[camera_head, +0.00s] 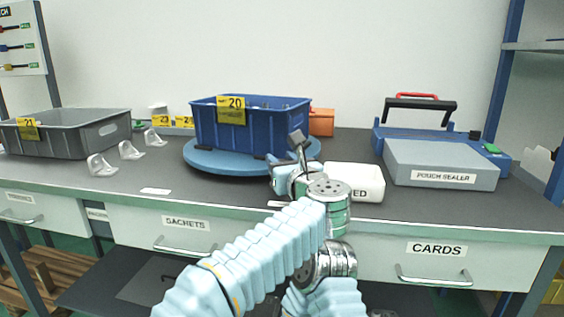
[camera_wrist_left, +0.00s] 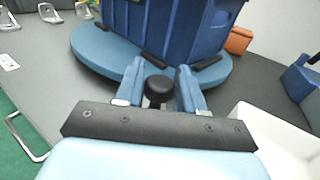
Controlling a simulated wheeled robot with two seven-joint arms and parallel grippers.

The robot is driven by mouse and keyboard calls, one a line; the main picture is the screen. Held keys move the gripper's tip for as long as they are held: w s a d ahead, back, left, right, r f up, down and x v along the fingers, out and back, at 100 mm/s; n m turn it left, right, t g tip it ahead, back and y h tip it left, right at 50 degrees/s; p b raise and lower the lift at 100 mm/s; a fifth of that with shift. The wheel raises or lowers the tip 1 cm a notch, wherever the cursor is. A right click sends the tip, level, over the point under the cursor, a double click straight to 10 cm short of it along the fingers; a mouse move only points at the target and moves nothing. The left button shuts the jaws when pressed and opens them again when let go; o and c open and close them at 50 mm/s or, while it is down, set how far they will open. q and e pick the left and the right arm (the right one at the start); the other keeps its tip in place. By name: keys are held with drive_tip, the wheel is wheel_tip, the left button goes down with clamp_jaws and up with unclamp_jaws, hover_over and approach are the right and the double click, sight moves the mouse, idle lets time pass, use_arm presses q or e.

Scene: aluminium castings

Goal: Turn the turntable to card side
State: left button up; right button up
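The round blue turntable (camera_head: 222,163) stands on the bench and carries a blue crate (camera_head: 270,130) with a yellow "20" label. In the left wrist view, the turntable (camera_wrist_left: 98,52) has a black knob (camera_wrist_left: 158,88) near its front rim. My left gripper (camera_head: 280,162) is at the turntable's front right edge. In the left wrist view, my left gripper's fingers (camera_wrist_left: 160,82) stand on either side of the knob, with a small gap showing at their tips. Contact with the knob is unclear. My right gripper is not in view.
A white box (camera_head: 366,184) sits close right of my left gripper. The pouch sealer (camera_head: 440,160) is further right. A grey crate (camera_head: 75,130) and several pale castings (camera_head: 130,150) are on the left. Drawers labelled sachets (camera_head: 185,232) and cards (camera_head: 440,263) are below.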

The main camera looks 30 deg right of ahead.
use_arm(q)
drive_tip(key=shift+o, duration=1.2)
drive_tip(key=shift+s, duration=0.1)
drive_tip(key=s+b, duration=0.1)
drive_tip(key=s, duration=0.3)
drive_tip(key=s+a+b, duration=0.1)
drive_tip(key=s+b, duration=0.1)
drive_tip(key=s, duration=0.3)
drive_tip(key=s+a+b, duration=0.1)
drive_tip(key=s, duration=0.3)
drive_tip(key=shift+s+a, duration=0.1)
drive_tip(key=shift+s, duration=0.1)
